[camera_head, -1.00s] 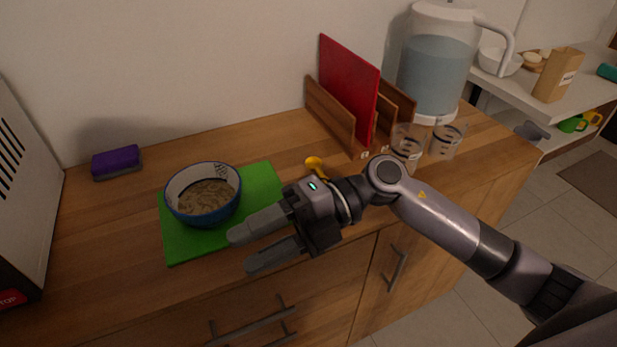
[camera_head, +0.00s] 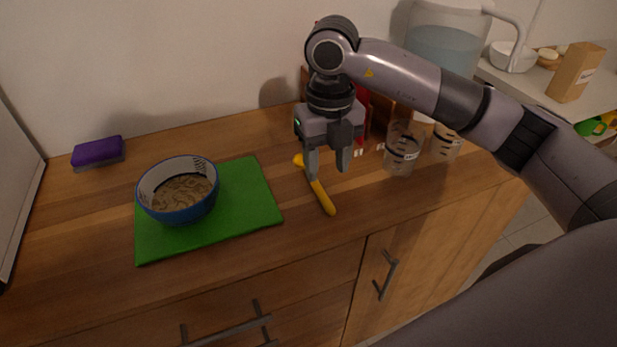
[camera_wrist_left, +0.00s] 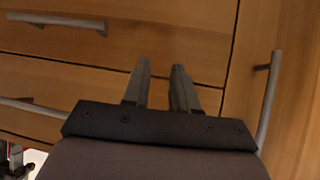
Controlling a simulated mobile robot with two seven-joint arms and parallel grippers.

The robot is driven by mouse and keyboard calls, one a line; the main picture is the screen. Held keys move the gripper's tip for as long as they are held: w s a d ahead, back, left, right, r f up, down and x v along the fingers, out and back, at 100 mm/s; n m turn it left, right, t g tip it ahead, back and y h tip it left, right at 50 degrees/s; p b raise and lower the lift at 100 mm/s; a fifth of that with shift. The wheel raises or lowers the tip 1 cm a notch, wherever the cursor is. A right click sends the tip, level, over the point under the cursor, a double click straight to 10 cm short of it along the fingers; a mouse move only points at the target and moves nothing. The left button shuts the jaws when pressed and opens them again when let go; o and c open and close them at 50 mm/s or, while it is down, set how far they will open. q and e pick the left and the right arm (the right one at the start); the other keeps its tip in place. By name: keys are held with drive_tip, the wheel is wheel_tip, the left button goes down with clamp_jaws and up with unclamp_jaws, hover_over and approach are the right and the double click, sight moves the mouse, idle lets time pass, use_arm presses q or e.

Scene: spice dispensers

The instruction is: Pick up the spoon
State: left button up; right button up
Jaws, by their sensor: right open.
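A yellow spoon (camera_head: 321,194) lies on the wooden counter, right of the green cutting board, its bowl end toward the wall and its handle toward the front edge. My right gripper (camera_head: 327,170) points down over the bowl end and upper handle, open and empty; one finger overlaps part of the spoon in the picture. I cannot tell whether it touches. My left gripper (camera_wrist_left: 160,72) shows only in the left wrist view, in front of the wooden drawer fronts, with its fingers apart and nothing between them.
A blue bowl (camera_head: 178,206) of food stands on the green board (camera_head: 245,215). Measuring cups (camera_head: 403,150) stand right of the spoon, and my right arm partly hides the rack and water jug (camera_head: 446,45). A purple sponge (camera_head: 98,152) lies at the back left. The counter in front of the spoon is clear.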

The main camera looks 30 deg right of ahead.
sight(323, 194)
wheel_tip(323, 194, down, 6)
drive_tip(key=shift+a+f, duration=0.1)
drive_tip(key=shift+a, duration=0.05)
clamp_jaws()
